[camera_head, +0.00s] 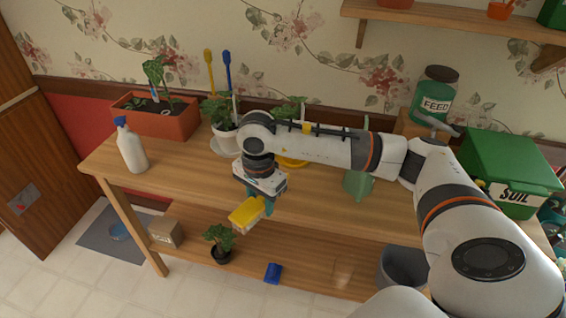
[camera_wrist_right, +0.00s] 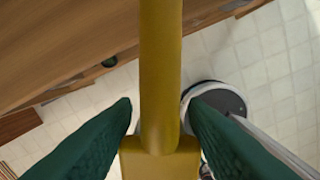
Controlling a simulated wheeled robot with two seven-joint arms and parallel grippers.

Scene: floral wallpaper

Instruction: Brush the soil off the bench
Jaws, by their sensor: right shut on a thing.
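My right gripper (camera_head: 268,205) is shut on a yellow brush (camera_head: 246,213), held at the front edge of the wooden bench (camera_head: 190,172). In the right wrist view the brush's yellow handle (camera_wrist_right: 160,75) runs between the two dark green fingers (camera_wrist_right: 160,125). Pale bristles show along the brush's lower side. I cannot tell whether it touches the bench. No loose soil is clear on the visible benchtop; my arm hides part of it. A blue dustpan-like piece (camera_head: 273,272) lies below, at the lower shelf's front. My left gripper is not in view.
A white spray bottle (camera_head: 131,148), a terracotta planter (camera_head: 160,120) and a potted plant (camera_head: 224,135) stand on the bench's left and back. A green soil bin (camera_head: 510,165) and a feed jar (camera_head: 434,98) are at right. A grey bucket (camera_head: 403,267) stands below. The left front benchtop is clear.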

